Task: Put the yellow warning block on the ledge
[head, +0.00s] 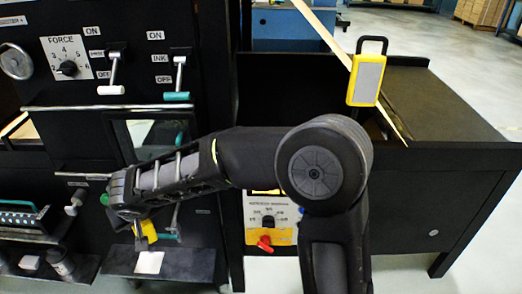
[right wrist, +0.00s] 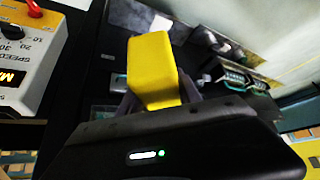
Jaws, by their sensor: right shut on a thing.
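The yellow warning block (right wrist: 152,65) is in my right gripper (right wrist: 158,97), with a dark finger on either side of it in the right wrist view. In the head view my right arm reaches across to the left, and the block (head: 149,231) shows as a small yellow piece below the right gripper (head: 139,218). A black ledge (head: 196,266) with a white patch juts from the machine below the block. The block appears above the ledge and apart from it. My left gripper is not in view.
The black machine front carries a FORCE dial (head: 68,68), levers (head: 115,72) and a yellow-edged control box (head: 268,218) with a red knob. A yellow-framed grey thing (head: 367,79) with a black handle stands by the dark table (head: 450,105) at right.

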